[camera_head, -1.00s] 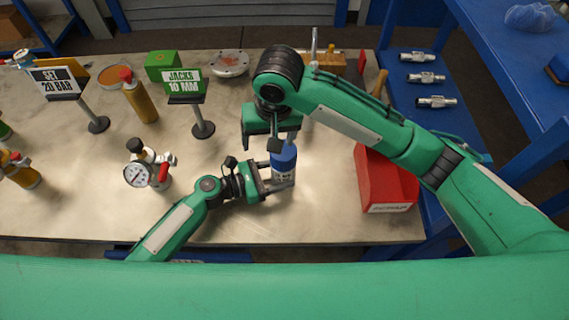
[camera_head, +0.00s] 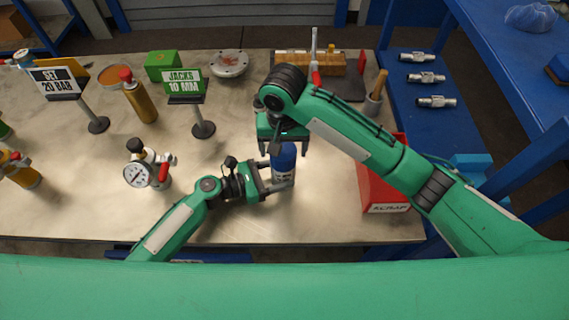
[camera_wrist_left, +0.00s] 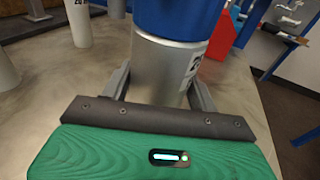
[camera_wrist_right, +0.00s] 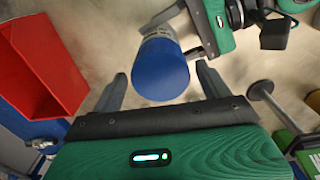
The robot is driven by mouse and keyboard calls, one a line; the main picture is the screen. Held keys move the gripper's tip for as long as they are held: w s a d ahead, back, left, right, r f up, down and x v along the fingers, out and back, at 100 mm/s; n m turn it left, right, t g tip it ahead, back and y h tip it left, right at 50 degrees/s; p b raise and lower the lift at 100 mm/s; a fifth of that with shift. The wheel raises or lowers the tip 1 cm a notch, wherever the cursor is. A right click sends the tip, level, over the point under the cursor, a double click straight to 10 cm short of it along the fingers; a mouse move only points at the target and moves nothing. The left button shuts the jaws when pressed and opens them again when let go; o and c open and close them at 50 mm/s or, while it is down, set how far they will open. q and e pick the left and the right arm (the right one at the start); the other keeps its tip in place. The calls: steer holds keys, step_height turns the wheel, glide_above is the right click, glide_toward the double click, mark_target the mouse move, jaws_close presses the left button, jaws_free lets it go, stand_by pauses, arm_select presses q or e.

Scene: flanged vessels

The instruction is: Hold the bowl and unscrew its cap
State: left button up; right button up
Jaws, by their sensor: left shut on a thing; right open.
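The bowl is a grey metal cylinder (camera_head: 283,178) with a label, standing on the bench with a blue cap (camera_head: 284,155) on top. My left gripper (camera_head: 279,187) is shut on the grey body from the left, low down. In the left wrist view the body (camera_wrist_left: 165,70) sits between the fingers, with the blue cap (camera_wrist_left: 178,15) above. My right gripper (camera_head: 283,150) is open over the cap and points down. In the right wrist view the cap (camera_wrist_right: 160,70) shows between the spread fingers; I cannot tell whether they touch it.
A red scrap bin (camera_head: 383,185) stands close right of the bowl. A pressure gauge fitting (camera_head: 148,170) and a green "JACKS 10 MM" sign (camera_head: 183,82) stand to the left. A wooden rack (camera_head: 310,64) is at the back. The bench front near the bowl is clear.

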steer(key=shift+f, duration=0.1)
steer(key=m, duration=0.4)
steer(key=shift+m, duration=0.4)
steer(key=m, duration=0.8)
steer(key=shift+m, duration=0.3)
steer(key=m, duration=0.3)
steer(key=shift+m, duration=0.4)
